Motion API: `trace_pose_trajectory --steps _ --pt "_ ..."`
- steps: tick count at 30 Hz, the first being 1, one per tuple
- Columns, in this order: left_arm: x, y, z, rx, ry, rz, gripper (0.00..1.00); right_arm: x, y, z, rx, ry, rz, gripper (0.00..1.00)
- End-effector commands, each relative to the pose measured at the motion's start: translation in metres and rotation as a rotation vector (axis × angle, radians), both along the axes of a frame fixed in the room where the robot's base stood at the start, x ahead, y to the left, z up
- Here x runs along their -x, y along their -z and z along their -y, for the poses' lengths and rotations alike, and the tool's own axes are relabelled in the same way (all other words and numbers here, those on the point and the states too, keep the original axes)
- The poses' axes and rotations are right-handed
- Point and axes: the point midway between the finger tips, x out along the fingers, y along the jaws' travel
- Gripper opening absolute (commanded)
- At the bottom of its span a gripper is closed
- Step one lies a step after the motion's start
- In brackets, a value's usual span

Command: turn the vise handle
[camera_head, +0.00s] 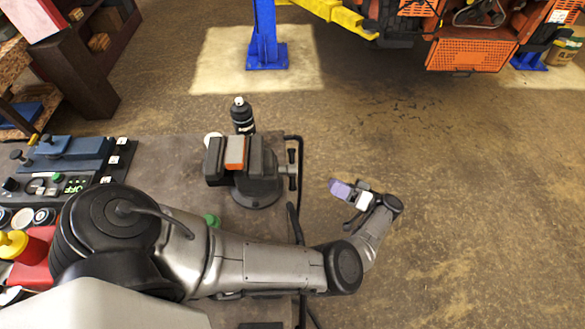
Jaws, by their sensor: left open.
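The dark grey vise (262,187) stands near the right edge of the workbench, with an orange block (236,152) between its jaws. The vise handle (292,170) is a dark bar on the vise's right side, by the bench edge. My left arm reaches across the front of the bench, past its right edge. My left gripper (343,203) is open, to the right of the handle and apart from it, over the floor. I see nothing between its fingers, though they show small. My right gripper is not in view.
A black bottle (242,116) stands behind the vise on the workbench (165,165). Tool trays (75,155) and a red and yellow container (25,248) are at the left. A blue lift post (264,40) and an orange mower (470,50) are behind. The floor at right is clear.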

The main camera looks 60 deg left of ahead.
Motion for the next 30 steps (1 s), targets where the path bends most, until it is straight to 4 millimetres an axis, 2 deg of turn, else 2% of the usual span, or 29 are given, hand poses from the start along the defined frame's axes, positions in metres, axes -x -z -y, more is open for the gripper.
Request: trace_pose_trajectory --steps 7,14,19,30 --pt "0.008 -0.007 -0.001 -0.01 -0.036 -0.014 0.67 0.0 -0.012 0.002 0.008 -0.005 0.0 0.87" --pt "0.023 -0.017 -0.016 -0.013 -0.032 -0.015 0.67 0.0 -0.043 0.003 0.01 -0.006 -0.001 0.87" --pt "0.042 -0.023 -0.035 -0.013 -0.032 -0.015 0.67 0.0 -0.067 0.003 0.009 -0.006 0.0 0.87" --pt "0.084 -0.033 -0.077 -0.011 -0.032 -0.013 0.67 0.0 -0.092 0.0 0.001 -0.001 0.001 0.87"
